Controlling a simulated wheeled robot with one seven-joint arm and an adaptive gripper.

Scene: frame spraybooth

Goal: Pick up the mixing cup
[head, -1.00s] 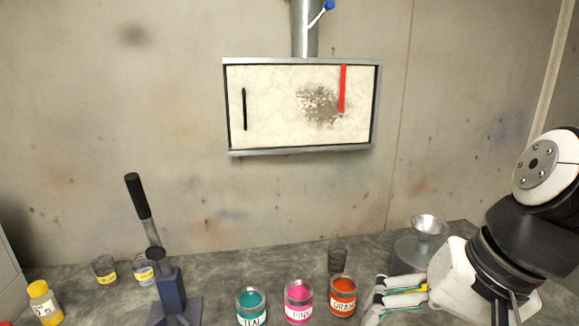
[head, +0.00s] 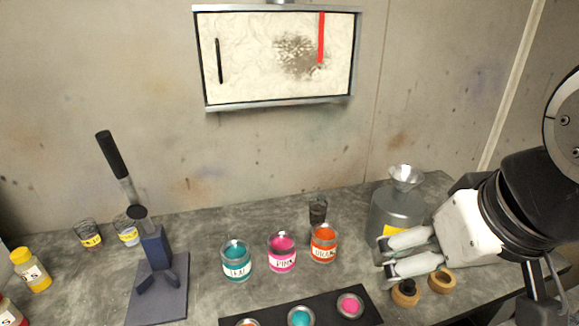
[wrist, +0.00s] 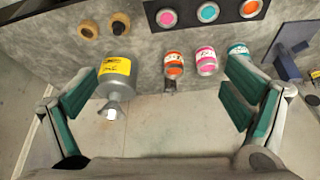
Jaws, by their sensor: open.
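A small dark see-through cup (head: 318,210) stands upright on the bench behind the orange paint can (head: 323,243); it fits a mixing cup. It also shows in the wrist view (wrist: 170,85), partly hidden by that can. My gripper (head: 390,256) is open and empty, right of the cans in the head view. In the wrist view its green-padded fingers (wrist: 165,75) are wide apart, with the dark cup in line between them but apart.
Pink (head: 282,250) and teal (head: 237,260) cans stand left of the orange one. A grey canister with a funnel (head: 393,205) stands near my gripper. A dark press (head: 155,250) stands left. A black tray (head: 262,308) and wooden rings (head: 442,281) lie in front.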

